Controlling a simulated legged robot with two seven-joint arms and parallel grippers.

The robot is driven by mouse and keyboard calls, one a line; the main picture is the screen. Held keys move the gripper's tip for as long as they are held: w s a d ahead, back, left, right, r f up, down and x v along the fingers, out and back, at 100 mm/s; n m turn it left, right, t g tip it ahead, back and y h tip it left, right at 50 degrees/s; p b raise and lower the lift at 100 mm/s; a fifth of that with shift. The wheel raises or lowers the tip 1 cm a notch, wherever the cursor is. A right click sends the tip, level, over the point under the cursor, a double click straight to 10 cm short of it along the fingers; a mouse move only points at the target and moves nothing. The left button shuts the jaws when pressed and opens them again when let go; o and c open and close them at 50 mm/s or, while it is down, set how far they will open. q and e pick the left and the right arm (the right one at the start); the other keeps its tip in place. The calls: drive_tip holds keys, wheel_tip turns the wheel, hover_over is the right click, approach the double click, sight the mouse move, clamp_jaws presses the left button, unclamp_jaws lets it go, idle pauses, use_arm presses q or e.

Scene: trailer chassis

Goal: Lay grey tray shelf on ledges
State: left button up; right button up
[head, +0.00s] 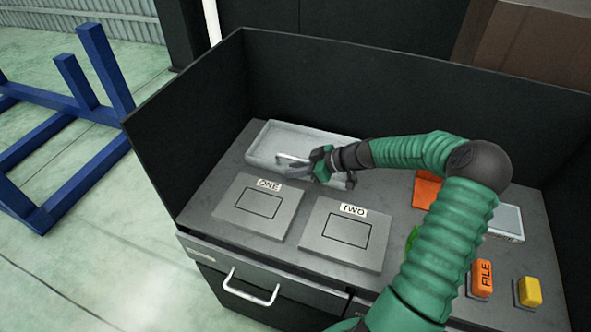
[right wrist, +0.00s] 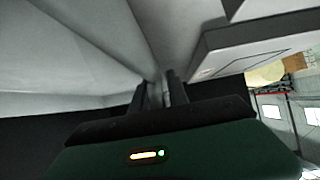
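The grey tray shelf (head: 262,146) is a light grey, shallow, raised-edge piece with a thin bar handle along its near side. It is at the back left of the dark worktop in the head view. My right gripper (head: 320,170) is at this near side, over the handle. In the right wrist view, the fingers (right wrist: 160,94) are close together with a narrow grey piece between them, apparently the handle. Light grey surfaces fill the upper left there. Whether the tray touches the worktop cannot be told. No ledges can be made out. My left gripper is not in view.
Grey plates marked ONE (head: 259,204) and TWO (head: 346,233) lie in front of the tray. Dark walls (head: 390,85) enclose the back and sides. An orange FILE block (head: 482,279), a yellow block (head: 530,291) and an orange piece (head: 427,189) are at right. A drawer handle (head: 250,290) protrudes in front.

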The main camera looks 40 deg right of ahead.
drive_tip(key=shift+o, duration=1.1)
drive_tip(key=shift+s+d+r+p, duration=0.1)
drive_tip(key=shift+s+d+p, duration=0.1)
drive_tip(key=shift+s+p, duration=0.1)
drive_tip(key=p+v, duration=0.1)
drive_tip(key=v, duration=1.5)
drive_tip(key=shift+d+f, duration=0.25)
drive_tip(key=shift+d, duration=0.15)
